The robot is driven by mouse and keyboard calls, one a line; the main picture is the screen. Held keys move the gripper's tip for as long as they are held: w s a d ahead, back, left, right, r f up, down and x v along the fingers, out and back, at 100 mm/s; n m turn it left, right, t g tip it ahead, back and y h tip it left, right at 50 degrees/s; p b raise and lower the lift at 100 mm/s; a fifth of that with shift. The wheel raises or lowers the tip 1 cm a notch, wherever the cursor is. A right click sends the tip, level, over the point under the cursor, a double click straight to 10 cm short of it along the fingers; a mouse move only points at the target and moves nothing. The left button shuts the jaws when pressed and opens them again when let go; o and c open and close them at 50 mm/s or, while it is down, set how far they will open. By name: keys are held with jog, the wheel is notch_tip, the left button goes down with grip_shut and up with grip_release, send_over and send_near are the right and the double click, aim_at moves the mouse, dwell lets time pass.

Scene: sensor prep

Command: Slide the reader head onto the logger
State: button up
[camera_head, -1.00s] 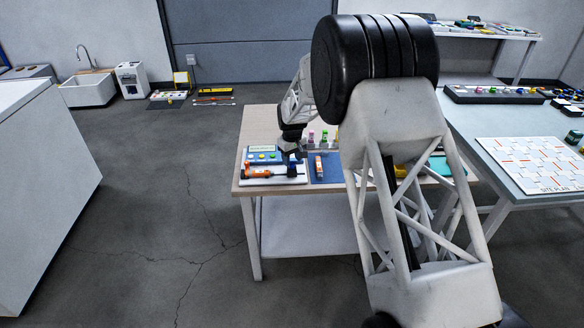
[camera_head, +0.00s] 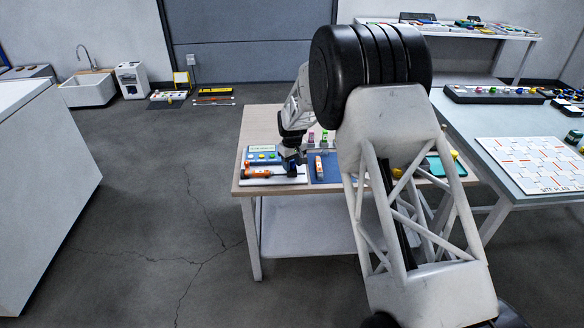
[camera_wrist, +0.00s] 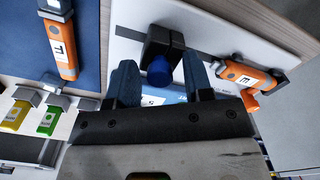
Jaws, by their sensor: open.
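The reader head, a black block with a blue knob (camera_wrist: 160,72), sits on the dark rail of a white board (camera_wrist: 215,30). An orange logger (camera_wrist: 246,76) lies on the same rail to its right in the wrist view, apart from the head. In the head view this logger (camera_head: 258,173) is at the board's left and the reader head is at the right, mostly hidden by my gripper (camera_head: 291,164). In the wrist view my gripper (camera_wrist: 158,62) is open, its two fingers on either side of the knob. Contact cannot be told.
A second orange unit (camera_wrist: 61,45) lies on a blue mat (camera_wrist: 28,60) beside the board. Yellow and green tagged items (camera_wrist: 47,121) stand near it. A blue panel with buttons (camera_head: 263,153) is behind the board. Floor left of the table is clear.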

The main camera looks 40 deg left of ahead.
jog(key=shift+c, duration=0.3)
jog(key=c, duration=0.6)
jog(key=shift+s+a, duration=2.3)
dwell(1.0)
jog(key=o, duration=0.7)
jog(key=shift+c, duration=0.2)
jog(key=shift+r, duration=0.1)
notch_tip(320, 180, up, 7)
dwell(0.9)
